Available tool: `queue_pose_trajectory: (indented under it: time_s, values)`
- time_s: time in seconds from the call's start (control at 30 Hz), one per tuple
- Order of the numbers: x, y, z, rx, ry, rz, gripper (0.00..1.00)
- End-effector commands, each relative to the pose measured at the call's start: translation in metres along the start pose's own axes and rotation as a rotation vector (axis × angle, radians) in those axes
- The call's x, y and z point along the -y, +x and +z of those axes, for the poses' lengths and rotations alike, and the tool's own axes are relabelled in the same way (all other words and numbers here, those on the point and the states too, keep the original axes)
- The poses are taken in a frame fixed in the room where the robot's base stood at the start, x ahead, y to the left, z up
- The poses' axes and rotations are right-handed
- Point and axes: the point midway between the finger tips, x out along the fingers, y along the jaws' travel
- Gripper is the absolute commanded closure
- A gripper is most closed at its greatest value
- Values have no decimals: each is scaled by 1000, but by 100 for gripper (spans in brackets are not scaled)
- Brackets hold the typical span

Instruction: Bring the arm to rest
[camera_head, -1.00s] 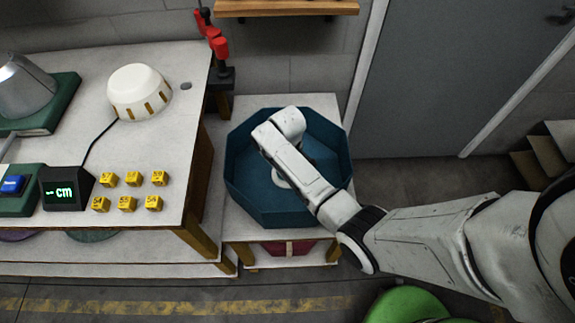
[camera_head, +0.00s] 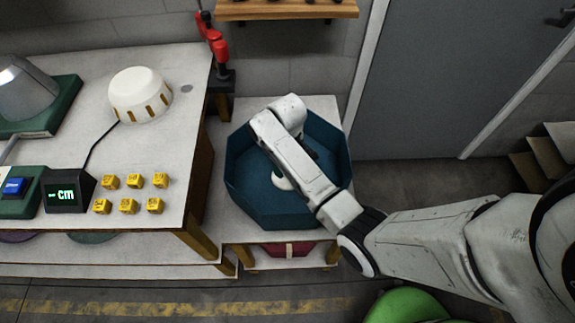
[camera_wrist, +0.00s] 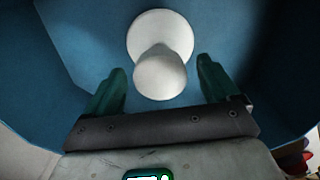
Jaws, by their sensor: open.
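My arm reaches in from the right in the head view and ends above a dark blue octagonal box (camera_head: 245,180) on a low stand. In the wrist view my gripper (camera_wrist: 160,82) shows two green fingers spread apart. A white rounded object (camera_wrist: 160,75), with a wider round part behind a narrower knob, stands inside the blue box, between and beyond the fingers. I cannot tell how far below the fingers it is; neither finger visibly touches it. In the head view a bit of the white object (camera_head: 283,184) shows beside my arm, and my gripper is hidden behind the arm.
The left table (camera_head: 150,75) holds a white dome (camera_head: 140,93), yellow number blocks (camera_head: 128,181), a "cm" display (camera_head: 66,191) and a blue button (camera_head: 14,186). A red clamp (camera_head: 219,48) stands at its back corner. A wooden shelf (camera_head: 285,9) hangs above; a green object (camera_head: 410,306) is below.

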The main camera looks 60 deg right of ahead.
Motion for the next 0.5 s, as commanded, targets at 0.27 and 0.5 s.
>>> queue_pose_trajectory:
  time_s: [0.27,0.5]
  values:
    - [0,-47,-1,-2,-1,0,12]
    - [0,-59,0,0,0,0,12]
